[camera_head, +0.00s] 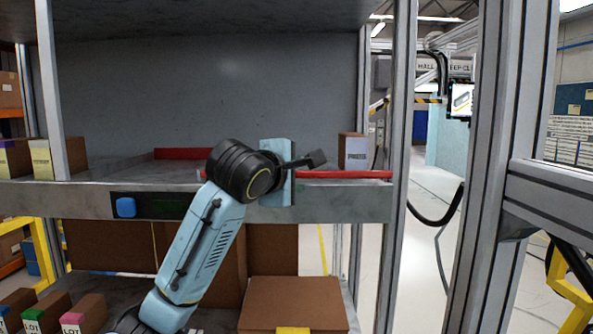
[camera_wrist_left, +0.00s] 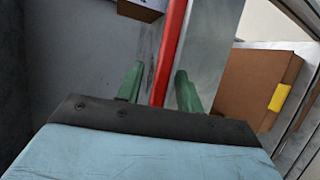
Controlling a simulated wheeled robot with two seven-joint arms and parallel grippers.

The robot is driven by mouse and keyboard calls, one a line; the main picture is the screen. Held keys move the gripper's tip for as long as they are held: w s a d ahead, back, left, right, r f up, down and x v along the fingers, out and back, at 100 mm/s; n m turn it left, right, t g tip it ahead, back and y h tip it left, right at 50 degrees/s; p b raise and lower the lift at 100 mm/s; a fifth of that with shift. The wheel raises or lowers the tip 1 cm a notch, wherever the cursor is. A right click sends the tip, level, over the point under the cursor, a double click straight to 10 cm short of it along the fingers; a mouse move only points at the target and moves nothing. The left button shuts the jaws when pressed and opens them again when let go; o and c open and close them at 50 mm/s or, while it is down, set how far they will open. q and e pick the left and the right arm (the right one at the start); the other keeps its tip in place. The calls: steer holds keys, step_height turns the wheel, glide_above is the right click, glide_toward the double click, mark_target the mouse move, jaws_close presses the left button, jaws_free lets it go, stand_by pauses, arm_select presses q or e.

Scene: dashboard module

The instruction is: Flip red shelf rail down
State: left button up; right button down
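The red shelf rail (camera_head: 345,174) runs along the front edge of the middle shelf, just above its grey front lip. Its middle is hidden behind my left arm and gripper. In the left wrist view the rail (camera_wrist_left: 168,55) runs between the two green fingers of my left gripper (camera_wrist_left: 159,88). A gap shows on each side, so the fingers are open astride the rail. In the head view the light-blue body of my left gripper (camera_head: 296,186) is at the shelf front; its fingers are mostly hidden. My right gripper is in neither view.
A small white-labelled box (camera_head: 354,151) stands on the shelf behind the rail's right part. Another red strip (camera_head: 181,153) lies further back at left. A blue button (camera_head: 126,207) is on the shelf front. A brown carton (camera_head: 293,303) sits below. A grey post (camera_head: 402,150) bounds the right.

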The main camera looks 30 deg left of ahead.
arm_select(q)
steer(key=shift+w+a, duration=0.1)
steer(key=shift+w, duration=0.05)
steer(key=shift+c, duration=0.2)
jaws_close()
steer(key=f+t+b, duration=0.1)
steer(key=b, duration=0.2)
steer(key=m+t+b, duration=0.1)
steer(key=t+b, duration=0.1)
steer(key=b, duration=0.1)
steer(key=shift+s+f+y, duration=0.2)
steer(key=shift+f+y, duration=0.2)
steer(key=shift+c, duration=0.5)
jaws_free()
steer(key=shift+o, duration=0.7)
steer(key=shift+d+f, duration=0.1)
steer(key=shift+d, duration=0.1)
